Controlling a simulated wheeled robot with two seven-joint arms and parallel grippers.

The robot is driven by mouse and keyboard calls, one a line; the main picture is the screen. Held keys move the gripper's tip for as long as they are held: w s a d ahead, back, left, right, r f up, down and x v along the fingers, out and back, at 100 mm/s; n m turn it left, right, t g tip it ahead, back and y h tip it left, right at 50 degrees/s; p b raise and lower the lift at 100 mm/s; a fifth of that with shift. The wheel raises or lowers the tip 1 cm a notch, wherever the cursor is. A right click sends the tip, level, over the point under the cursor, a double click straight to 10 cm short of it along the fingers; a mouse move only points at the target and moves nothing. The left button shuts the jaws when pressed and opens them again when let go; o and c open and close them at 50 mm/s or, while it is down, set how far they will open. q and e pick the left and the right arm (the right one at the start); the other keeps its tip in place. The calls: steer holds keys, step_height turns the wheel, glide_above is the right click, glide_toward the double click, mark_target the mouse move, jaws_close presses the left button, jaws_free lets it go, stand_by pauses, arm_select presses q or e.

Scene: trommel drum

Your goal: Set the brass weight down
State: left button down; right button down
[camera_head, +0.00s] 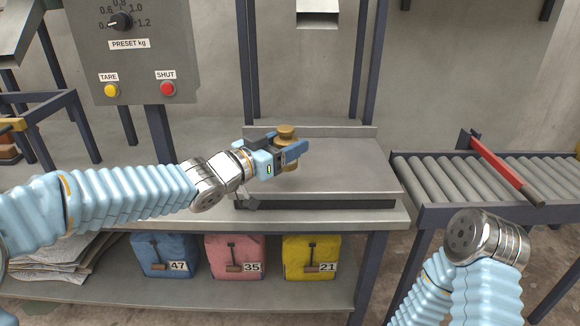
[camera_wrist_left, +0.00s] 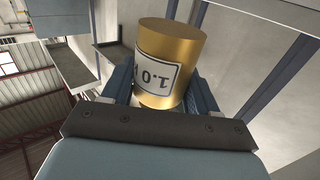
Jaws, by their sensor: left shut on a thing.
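The brass weight (camera_head: 287,132) is a gold cylinder with a knob on top, in the middle of the head view. My left gripper (camera_head: 287,150) is shut on it, with a blue finger on each side. In the left wrist view the weight (camera_wrist_left: 172,58) sits between the fingers, and its white label reads "1.0", upside down. The weight is over the back left part of the flat grey scale platform (camera_head: 345,181). Its lower end is partly hidden by the gripper, so I cannot tell whether it touches the platform. My right gripper is out of view.
A chute (camera_head: 318,20) hangs above the platform. A control box (camera_head: 135,50) with a dial and two buttons stands at left. Blue, pink and yellow bags (camera_head: 310,258) sit on the lower shelf.

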arm_select(q)
steer(key=shift+w+d+f, duration=0.3)
steer(key=shift+w+f, duration=0.2)
steer(key=shift+w+d+f+b, duration=0.15)
steer(key=shift+f+b, duration=0.15)
steer(key=shift+f, duration=0.6)
steer(key=shift+w+a+f+b, duration=0.1)
steer(key=shift+f+b, duration=0.15)
steer(key=shift+f, duration=0.65)
steer(key=shift+f, duration=0.2)
steer(key=shift+c, duration=1.5)
jaws_free()
steer(key=shift+f, duration=0.1)
